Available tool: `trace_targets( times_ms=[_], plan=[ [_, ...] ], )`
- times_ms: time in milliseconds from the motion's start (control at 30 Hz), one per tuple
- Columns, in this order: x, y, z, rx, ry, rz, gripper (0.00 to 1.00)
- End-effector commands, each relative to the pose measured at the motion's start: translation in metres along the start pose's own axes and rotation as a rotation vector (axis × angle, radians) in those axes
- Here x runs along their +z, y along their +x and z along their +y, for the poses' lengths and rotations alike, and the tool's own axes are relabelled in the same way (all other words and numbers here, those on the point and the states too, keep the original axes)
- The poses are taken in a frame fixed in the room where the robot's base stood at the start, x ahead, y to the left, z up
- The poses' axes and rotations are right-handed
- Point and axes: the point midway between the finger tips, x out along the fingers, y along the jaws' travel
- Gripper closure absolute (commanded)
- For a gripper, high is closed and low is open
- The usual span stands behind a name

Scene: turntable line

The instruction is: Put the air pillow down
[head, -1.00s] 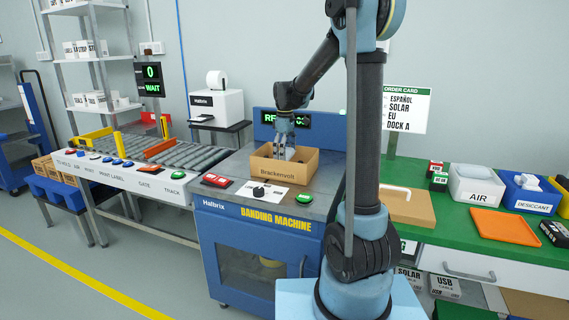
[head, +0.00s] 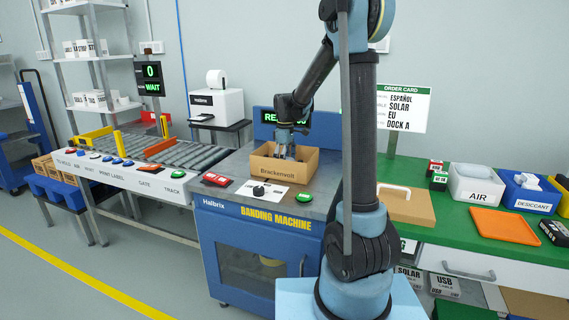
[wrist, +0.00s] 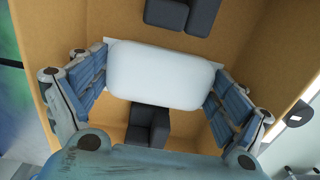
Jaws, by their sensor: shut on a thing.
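The air pillow (wrist: 162,70) is a white, rounded cushion in the wrist view. My gripper (wrist: 160,82) is shut on it, with one blue finger at each end. The pillow is inside the open cardboard box (head: 281,171), labelled "Brackenvolt", on the banding machine. In the head view my gripper (head: 285,155) reaches down into the box, and the front wall hides the fingertips and the pillow. Dark grey blocks (wrist: 150,126) show in the box on both sides of the pillow. I cannot tell whether the pillow touches the box floor.
The banding machine (head: 262,222) has a red button, a dial and a green button before the box. A roller conveyor (head: 180,153) lies to the left. The green bench (head: 455,205) to the right holds the AIR bin (head: 477,185), DESICCANT bin (head: 533,195) and an orange tray (head: 504,226).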

Motion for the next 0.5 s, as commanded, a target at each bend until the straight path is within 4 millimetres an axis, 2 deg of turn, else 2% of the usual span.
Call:
trace_targets(
  times_ms=[67, 100, 133, 500],
  plan=[
    [-0.0001, 0.0021, 0.0000, 0.000, 0.000, 0.000, 0.19],
    [-0.0001, 0.0022, 0.0000, 0.000, 0.000, 0.000, 0.05],
    [-0.0002, 0.0021, -0.0001, 0.000, 0.000, 0.000, 0.00],
    [-0.0009, 0.0019, -0.0005, 0.000, -0.001, 0.000, 0.00]
  ],
)
